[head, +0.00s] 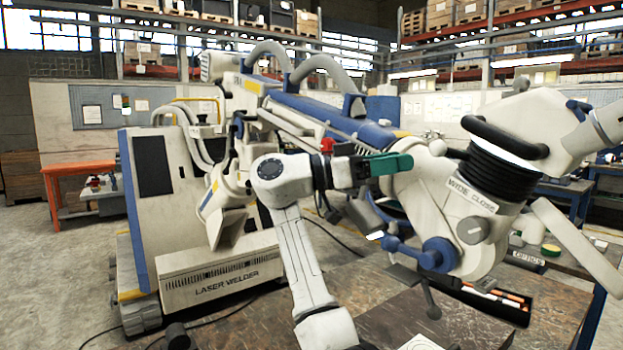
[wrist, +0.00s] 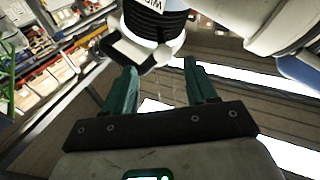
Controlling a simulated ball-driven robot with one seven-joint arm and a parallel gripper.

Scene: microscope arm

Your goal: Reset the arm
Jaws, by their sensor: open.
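The laser welder's long blue and white arm (head: 325,113) reaches from its cabinet toward the right and ends in a white head (head: 428,195) with a black ringed barrel (head: 497,175) marked "WIDE CLOSE". A blue knob (head: 437,254) sits low on the head. My gripper (head: 398,163), with teal fingers, is in front of the arm, just left of the head. In the wrist view my gripper (wrist: 160,68) is open with nothing between its fingers. The barrel (wrist: 157,20) shows beyond the fingertips; whether anything touches is hard to tell.
The welder cabinet (head: 205,280) stands at the left. A worktable (head: 470,328) below holds an open case (head: 500,300) at the right. An orange bench (head: 75,172) stands at the far left, and shelves with boxes line the back. Bare floor shows at left.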

